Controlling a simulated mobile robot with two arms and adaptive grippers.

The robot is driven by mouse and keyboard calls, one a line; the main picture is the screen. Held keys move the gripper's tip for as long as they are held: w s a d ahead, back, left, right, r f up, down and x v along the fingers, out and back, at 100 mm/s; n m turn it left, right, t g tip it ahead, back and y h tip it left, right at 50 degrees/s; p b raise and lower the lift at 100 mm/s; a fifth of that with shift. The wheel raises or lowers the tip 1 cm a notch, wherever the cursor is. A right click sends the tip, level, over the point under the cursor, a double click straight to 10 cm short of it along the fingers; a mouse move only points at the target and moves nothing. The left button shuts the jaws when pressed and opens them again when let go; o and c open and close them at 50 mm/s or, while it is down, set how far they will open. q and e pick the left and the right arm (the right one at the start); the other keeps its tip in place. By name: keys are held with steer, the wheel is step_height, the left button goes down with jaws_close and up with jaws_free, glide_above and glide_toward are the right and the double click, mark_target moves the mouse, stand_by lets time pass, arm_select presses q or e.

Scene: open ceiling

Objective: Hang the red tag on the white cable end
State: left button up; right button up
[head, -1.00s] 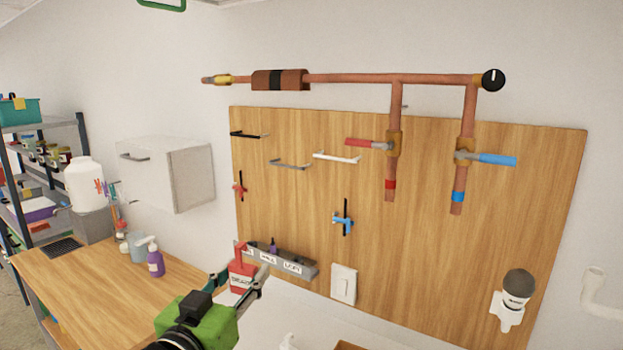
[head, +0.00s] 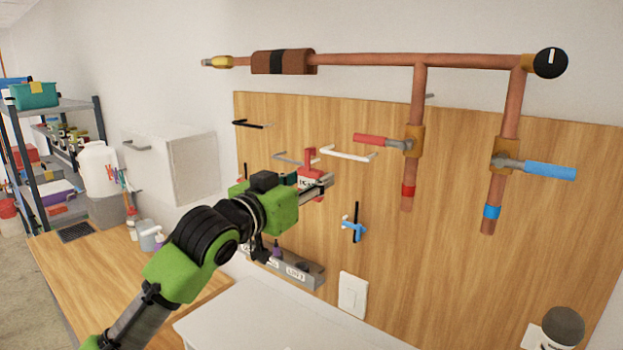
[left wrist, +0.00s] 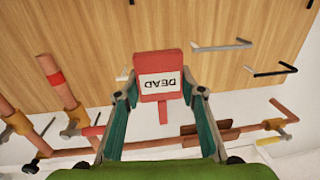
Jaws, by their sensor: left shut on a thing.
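The red tag (head: 309,178) has a white label and a stem at one end. My left gripper (head: 314,187) is shut on it and holds it up in front of the wooden board. In the left wrist view the tag (left wrist: 159,68) sits between my fingertips (left wrist: 160,95), its label reading DEAD upside down. The white cable end (head: 347,153) sticks out from the board just right of the tag in the head view, with a visible gap in the picture. In the left wrist view it is mostly hidden behind a finger. My right gripper is not in view.
A black cable end (head: 250,124) and a grey one (head: 287,158) sit left of the white one. Copper pipes with a red lever (head: 378,140) and a blue lever (head: 549,170) stand right. A grey labelled rack (head: 305,274) is below my gripper; a blue piece (head: 354,227) hangs right.

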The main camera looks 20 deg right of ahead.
arm_select(q)
steer(key=shift+w, duration=0.1)
steer(key=shift+w+d+p, duration=0.15)
steer(key=shift+d+p, duration=0.1)
steer(key=shift+p, duration=0.1)
steer(key=shift+p+x, duration=0.4)
steer(key=shift+x, duration=0.6)
steer(key=shift+d, duration=0.3)
steer(key=p+x, duration=0.2)
steer(key=x, duration=0.3)
steer(key=shift+d+f, duration=0.2)
steer(key=shift+d, duration=0.25)
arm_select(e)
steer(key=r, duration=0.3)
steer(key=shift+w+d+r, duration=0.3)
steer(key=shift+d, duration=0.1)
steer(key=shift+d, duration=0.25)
